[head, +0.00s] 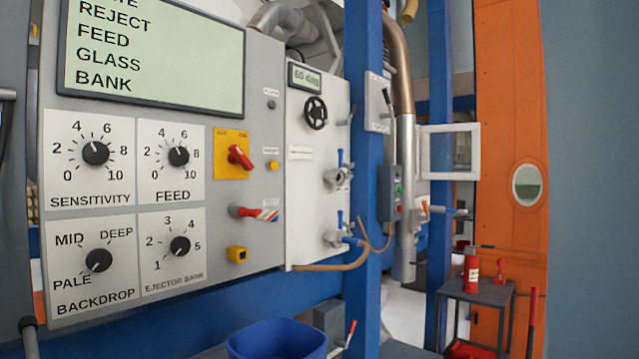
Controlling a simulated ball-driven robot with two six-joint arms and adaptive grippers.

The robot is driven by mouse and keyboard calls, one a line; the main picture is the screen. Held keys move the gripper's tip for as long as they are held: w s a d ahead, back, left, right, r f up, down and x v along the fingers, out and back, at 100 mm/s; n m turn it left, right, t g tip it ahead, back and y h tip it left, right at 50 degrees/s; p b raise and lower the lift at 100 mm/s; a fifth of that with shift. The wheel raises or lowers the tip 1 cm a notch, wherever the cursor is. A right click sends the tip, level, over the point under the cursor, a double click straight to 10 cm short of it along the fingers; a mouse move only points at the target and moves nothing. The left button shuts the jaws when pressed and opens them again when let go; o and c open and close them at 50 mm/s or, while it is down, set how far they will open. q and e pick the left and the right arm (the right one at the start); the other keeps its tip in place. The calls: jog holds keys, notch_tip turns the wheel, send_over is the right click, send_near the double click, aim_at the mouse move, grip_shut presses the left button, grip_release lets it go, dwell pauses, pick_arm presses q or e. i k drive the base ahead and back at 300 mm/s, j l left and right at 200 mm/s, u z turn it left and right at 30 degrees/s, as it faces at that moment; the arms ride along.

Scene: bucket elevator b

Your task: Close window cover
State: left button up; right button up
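A white square frame with a see-through pane (477,152) stands out to the right of the metal pipe (404,180), in front of the orange panel. It looks like the window cover, swung open, but its hinge and the opening it belongs to are not clear from here. An oval porthole (527,185) with a pale rim sits in the orange panel (510,90) farther right; I see no cover over it. Neither of my grippers shows in the head view.
A grey control panel (225,290) with dials and a screen (160,50) fills the left. A blue post (364,200) stands before the pipe. A blue bucket (276,338) is at the bottom. A dark table (476,287) holds a red bottle (471,272).

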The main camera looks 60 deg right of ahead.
aim_at(474, 126)
jog(key=l+z, duration=1.1)
jog(key=z, duration=0.15)
jog(key=i+l+z, duration=0.15)
jog(key=l+z, duration=0.25)
jog(key=i+l, duration=0.25)
jog(key=l, duration=0.2)
jog(key=i+l+z, duration=0.15)
jog(key=l, duration=0.3)
jog(key=i+l, duration=0.5)
jog(key=l, duration=0.15)
jog(key=i+l, duration=0.1)
jog(key=l, duration=0.25)
jog(key=i+u, duration=0.05)
